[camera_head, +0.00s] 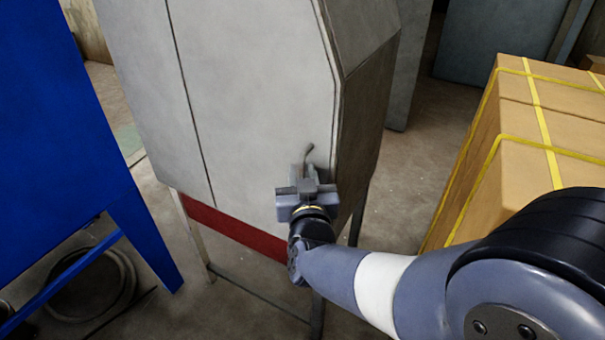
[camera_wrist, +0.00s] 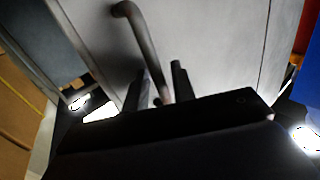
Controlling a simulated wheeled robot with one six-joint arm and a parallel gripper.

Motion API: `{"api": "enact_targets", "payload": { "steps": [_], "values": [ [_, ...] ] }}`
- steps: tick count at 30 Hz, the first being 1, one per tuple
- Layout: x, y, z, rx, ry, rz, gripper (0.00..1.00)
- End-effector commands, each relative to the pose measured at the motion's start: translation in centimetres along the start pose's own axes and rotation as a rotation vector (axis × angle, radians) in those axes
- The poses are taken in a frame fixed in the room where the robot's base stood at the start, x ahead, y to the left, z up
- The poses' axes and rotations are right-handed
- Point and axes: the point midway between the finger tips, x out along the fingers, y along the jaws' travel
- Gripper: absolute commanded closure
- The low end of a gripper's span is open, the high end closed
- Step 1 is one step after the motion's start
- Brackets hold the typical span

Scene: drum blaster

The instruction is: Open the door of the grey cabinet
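The grey cabinet (camera_head: 240,75) stands on thin legs in the middle of the head view, with a red stripe along its lower edge. Its door front looks closed, and a vertical seam runs down it. A thin bent metal handle (camera_head: 309,149) sits low near the door's right edge; it also shows in the wrist view (camera_wrist: 143,38). My gripper (camera_head: 306,178) is at the handle. In the wrist view the handle's lower part runs between my two dark fingers (camera_wrist: 163,82), with a gap visible at the right finger. The fingers look open around it. The handle's lower end is partly hidden.
A blue cabinet or frame (camera_head: 60,110) stands close on the left. Cardboard boxes with yellow straps (camera_head: 500,165) stand on the right, near my arm. Bare floor (camera_head: 410,175) lies between the cabinet and the boxes. A round dark object (camera_head: 95,285) lies under the blue frame.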

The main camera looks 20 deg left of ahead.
Motion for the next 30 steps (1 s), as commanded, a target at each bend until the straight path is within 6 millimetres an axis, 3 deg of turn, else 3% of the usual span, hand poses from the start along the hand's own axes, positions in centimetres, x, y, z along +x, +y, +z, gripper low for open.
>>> {"api": "enact_targets", "payload": {
  "steps": [6, 16, 30],
  "values": [
    [0.03, 0.0, 0.02, 0.0, 0.0, 0.0, 0.75],
    [0.0, -0.01, 0.02, 0.0, -0.001, 0.0, 1.0],
    [-0.03, -0.1, 0.02, 0.0, -0.001, 0.0, 1.0]
  ]
}}
